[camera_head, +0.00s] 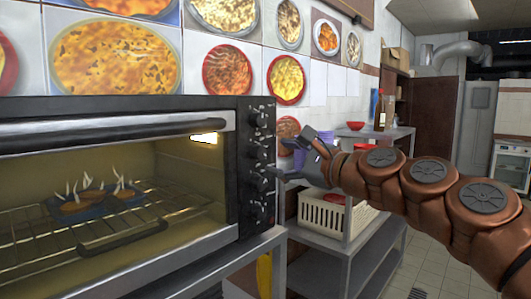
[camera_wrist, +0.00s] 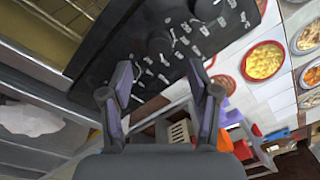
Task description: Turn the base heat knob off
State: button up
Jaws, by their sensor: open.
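The oven's black control panel (camera_head: 257,205) runs down the right side of the oven front, with several dark round knobs in a column. The printed labels are too small to read, so I cannot tell which one is the base heat knob. In the wrist view the panel (camera_wrist: 112,45) is tilted, with one knob (camera_wrist: 160,45) just beyond the fingertips and another knob (camera_wrist: 206,10) farther up. My gripper (camera_head: 283,162) is open and empty at the right of the panel, its fingers pointing at it. It also shows in the wrist view (camera_wrist: 158,72), fingers apart, with no clear contact.
The oven (camera_head: 100,112) is lit, with food in a dark tray (camera_head: 95,203) on its rack behind the closed door. It stands on a metal table (camera_head: 205,262). A cream basket (camera_head: 322,217) sits on a shelf behind my gripper. Open floor lies at the right.

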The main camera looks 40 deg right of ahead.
aim_at(262, 154)
jog(key=shift+w+a+p, duration=0.15)
jog(key=shift+w+p, duration=0.05)
jog(key=shift+w, duration=0.7)
jog(key=shift+w+a+p, duration=0.2)
jog(key=shift+w+p, duration=0.05)
jog(key=shift+w, duration=0.65)
jog(key=shift+w+a+p, duration=0.15)
jog(key=shift+w+p, duration=0.05)
jog(key=shift+w, duration=0.7)
jog(key=shift+c, duration=0.2)
jog(key=c, duration=1.1)
jog(key=shift+f+b, duration=0.1)
jog(key=shift+b, duration=0.2)
